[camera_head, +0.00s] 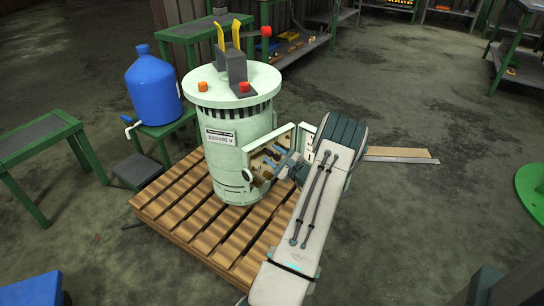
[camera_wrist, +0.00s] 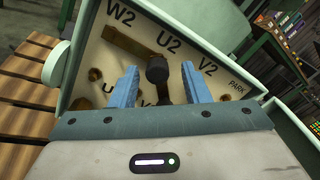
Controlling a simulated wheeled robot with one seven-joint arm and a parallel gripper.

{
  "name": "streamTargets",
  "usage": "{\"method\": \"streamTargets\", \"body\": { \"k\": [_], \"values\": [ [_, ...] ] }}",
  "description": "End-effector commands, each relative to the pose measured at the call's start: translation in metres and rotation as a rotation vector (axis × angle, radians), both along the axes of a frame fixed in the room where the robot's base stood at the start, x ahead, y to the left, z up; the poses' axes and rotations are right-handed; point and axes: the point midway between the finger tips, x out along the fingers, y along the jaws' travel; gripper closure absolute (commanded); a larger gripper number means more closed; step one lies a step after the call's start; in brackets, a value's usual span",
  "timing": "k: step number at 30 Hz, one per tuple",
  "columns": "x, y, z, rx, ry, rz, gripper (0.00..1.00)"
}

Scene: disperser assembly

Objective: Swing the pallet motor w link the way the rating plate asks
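The pale green motor (camera_head: 232,165) stands upright on a wooden pallet (camera_head: 190,232). Its rating plate (camera_head: 221,138) reads 230/400 V; the smaller print is too small to read. The terminal box (camera_head: 258,163) on its side is open. In the wrist view, the box's board (camera_wrist: 110,58) carries the labels W2, U2, V2 and PARK; the lower labels are partly hidden. A brass link (camera_wrist: 127,44) lies slanted between W2 and U2. My gripper (camera_wrist: 160,88) is open at the board, its blue fingers on either side of a dark knob (camera_wrist: 157,70), with gaps visible.
A blue jug (camera_head: 153,90) stands on a green stand behind the pallet. Green tables (camera_head: 45,135) stand at the left and shelves at the back. Floor on the right is mostly clear.

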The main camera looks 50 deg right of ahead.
Motion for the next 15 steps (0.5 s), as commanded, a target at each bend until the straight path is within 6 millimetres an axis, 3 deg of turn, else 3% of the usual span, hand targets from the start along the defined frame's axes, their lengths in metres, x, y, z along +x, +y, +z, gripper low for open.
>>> {"method": "streamTargets", "body": {
  "k": [9, 15],
  "values": [
    [0.003, 0.004, 0.001, 0.001, -0.003, 0.008, 0.57],
    [-0.022, 0.006, 0.003, 0.003, -0.002, 0.003, 0.57]
  ]
}}
